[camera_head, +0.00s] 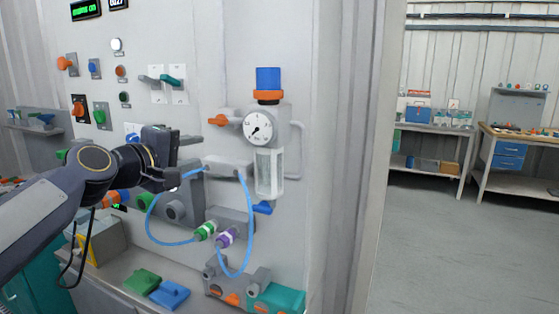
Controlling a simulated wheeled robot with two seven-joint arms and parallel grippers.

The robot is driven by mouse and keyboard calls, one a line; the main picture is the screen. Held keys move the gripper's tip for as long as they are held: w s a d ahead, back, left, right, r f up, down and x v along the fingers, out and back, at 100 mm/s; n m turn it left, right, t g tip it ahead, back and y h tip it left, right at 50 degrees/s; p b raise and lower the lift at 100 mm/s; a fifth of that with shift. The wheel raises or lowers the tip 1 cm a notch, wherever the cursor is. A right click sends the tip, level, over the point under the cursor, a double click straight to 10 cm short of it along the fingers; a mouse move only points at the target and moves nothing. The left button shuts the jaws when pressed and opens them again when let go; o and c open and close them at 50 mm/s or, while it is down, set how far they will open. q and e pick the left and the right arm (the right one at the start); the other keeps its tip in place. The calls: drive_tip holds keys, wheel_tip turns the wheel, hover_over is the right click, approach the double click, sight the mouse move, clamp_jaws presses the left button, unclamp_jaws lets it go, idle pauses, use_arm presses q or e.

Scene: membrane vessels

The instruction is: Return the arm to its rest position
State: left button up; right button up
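My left arm (92,168) reaches in from the left. My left gripper (182,158) is in front of the grey panel (215,50), beside the gauge unit and above the left end of the blue tubing. Its fingers are small and dark against the fittings, so I cannot tell whether they are open or hold anything. My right gripper is not in view.
The panel carries a gauge (258,127) with a blue-topped regulator, an orange valve handle (218,121), switches and looped blue tubing (250,215) with green and purple connectors. Green (142,281) and blue (169,294) blocks lie on the ledge below. Open floor (450,250) lies right.

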use_arm(q)
drive_tip(key=s+d+f+m+g+y, duration=0.1)
drive_tip(key=s+f+m+g, duration=0.8)
drive_tip(key=s+f, duration=2.4)
drive_tip(key=shift+d+f+m+g+y, duration=0.15)
drive_tip(key=shift+d+m+g+y, duration=0.2)
drive_tip(key=shift+m+y, duration=0.3)
